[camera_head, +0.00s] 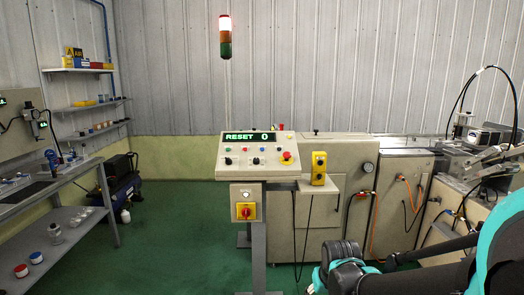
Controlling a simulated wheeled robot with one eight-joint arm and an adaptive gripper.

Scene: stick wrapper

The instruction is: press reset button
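A control panel (240,162) with a sloped, light face stands on a post near the middle of the head view. Below the display are several small coloured buttons and dark knobs, and a red mushroom button (287,155) on a yellow base at the right. The button labels are too small to read, so I cannot tell which one is the reset button. My dark and teal arm shows at the lower right, apart from the panel in the picture. My gripper is not visible.
A yellow control box (319,168) stands right of the panel. A red rotary switch (245,211) is below it. The signal tower (225,37) has its red top lit. Machine cabinets with hanging cables fill the right. A workbench (60,180) stands left. Green floor is open between.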

